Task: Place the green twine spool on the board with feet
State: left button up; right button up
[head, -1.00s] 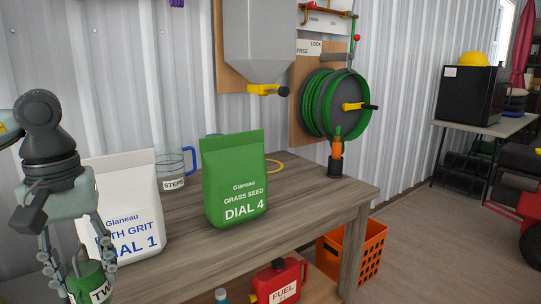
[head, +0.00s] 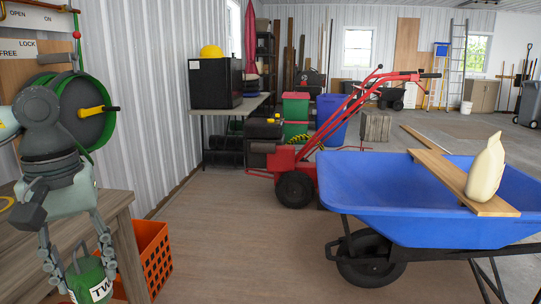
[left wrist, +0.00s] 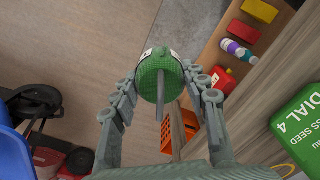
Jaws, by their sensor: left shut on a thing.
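The green twine spool (head: 88,284) hangs in my left gripper (head: 80,274) at the lower left of the head view. A white label with "TW" shows on it, and its lower part is cut off by the frame edge. In the left wrist view the spool (left wrist: 155,82) sits between the fingers of my left gripper (left wrist: 160,92), which are closed around it, above the floor. A wooden board (head: 450,180) lies across the blue wheelbarrow; I see no feet on it and cannot tell whether it is the board with feet. My right gripper is not in view.
A cream bag (head: 486,168) stands on that board over the blue wheelbarrow (head: 350,190). The wooden workbench (head: 118,215) and orange crate (head: 150,255) are at left. A red tiller (head: 300,165) stands beyond. The floor between bench and wheelbarrow is clear.

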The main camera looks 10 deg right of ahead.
aim_at(451, 169)
jog(key=z, duration=1.55)
jog(key=i+z, duration=0.8)
jog(key=i+j, duration=0.2)
jog(key=i, duration=0.3)
jog(key=i+j, duration=0.15)
jog(key=i, duration=0.35)
jog(key=i+j, duration=0.2)
jog(key=i, duration=0.3)
jog(key=i+j, duration=0.15)
jog(key=i, duration=0.35)
